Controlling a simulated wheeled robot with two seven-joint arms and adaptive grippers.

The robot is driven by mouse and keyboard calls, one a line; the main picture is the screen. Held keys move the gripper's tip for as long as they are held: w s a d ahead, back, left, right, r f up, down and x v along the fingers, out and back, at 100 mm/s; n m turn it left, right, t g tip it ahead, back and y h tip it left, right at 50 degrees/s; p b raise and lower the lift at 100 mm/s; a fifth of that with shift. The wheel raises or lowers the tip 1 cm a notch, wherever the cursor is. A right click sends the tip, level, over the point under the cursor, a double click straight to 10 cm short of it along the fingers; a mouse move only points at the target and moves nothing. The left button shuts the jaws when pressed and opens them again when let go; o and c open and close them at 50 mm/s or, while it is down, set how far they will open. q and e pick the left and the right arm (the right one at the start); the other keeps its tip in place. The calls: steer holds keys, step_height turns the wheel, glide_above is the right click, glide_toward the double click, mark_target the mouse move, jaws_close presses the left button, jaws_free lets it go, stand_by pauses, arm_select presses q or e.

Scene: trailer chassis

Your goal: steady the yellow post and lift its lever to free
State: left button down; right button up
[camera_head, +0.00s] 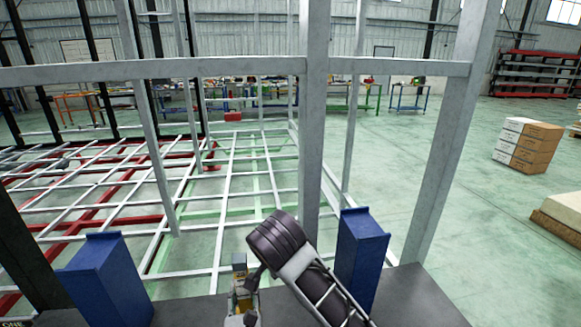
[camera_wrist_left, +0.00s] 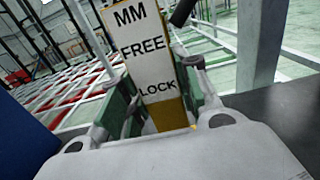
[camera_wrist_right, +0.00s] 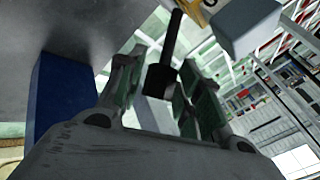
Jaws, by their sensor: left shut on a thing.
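The yellow post (camera_head: 239,285) stands low in the middle of the head view. In the left wrist view its white label plate (camera_wrist_left: 145,50) reads MM, FREE and LOCK, with yellow (camera_wrist_left: 168,115) at its side and foot. My left gripper (camera_wrist_left: 160,72) is shut on the post, one finger on each side. The black lever (camera_wrist_right: 160,75) points into the space between the fingers of my right gripper (camera_wrist_right: 158,78), which looks open, with a gap beside the lever. The lever also shows at the top of the left wrist view (camera_wrist_left: 181,12). My right arm hides its gripper in the head view.
Two blue blocks (camera_head: 104,280) (camera_head: 361,258) stand to the left and right of the post. Grey upright beams (camera_head: 313,120) and a crossbar (camera_head: 200,68) rise just beyond. The white chassis grid (camera_head: 235,170) spreads behind. Cardboard boxes (camera_head: 527,145) stand far right on open floor.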

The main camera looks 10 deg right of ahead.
steer(key=shift+d+f, duration=0.1)
steer(key=shift+f, duration=0.05)
step_height(320, 180, down, 11)
steer(key=m+t+y, duration=0.3)
steer(key=m+y, duration=0.4)
steer(key=y, duration=0.7)
steer(key=shift+t+y, duration=0.3)
steer(key=shift+y, duration=0.1)
stand_by(1.5)
steer(key=v, duration=1.2)
steer(key=w+a+r+n+t+y, duration=0.1)
steer(key=w+a+r+n+t, duration=0.2)
steer(key=r, duration=0.6)
steer(key=w+a+r+n+y, duration=0.1)
steer(key=w+a+r, duration=0.3)
steer(key=r, duration=0.5)
step_height(320, 180, up, 23)
steer(key=d+n+t+h, duration=0.2)
steer(key=n+t, duration=0.1)
steer(key=t, duration=0.6)
steer(key=shift+d+n+t, duration=0.3)
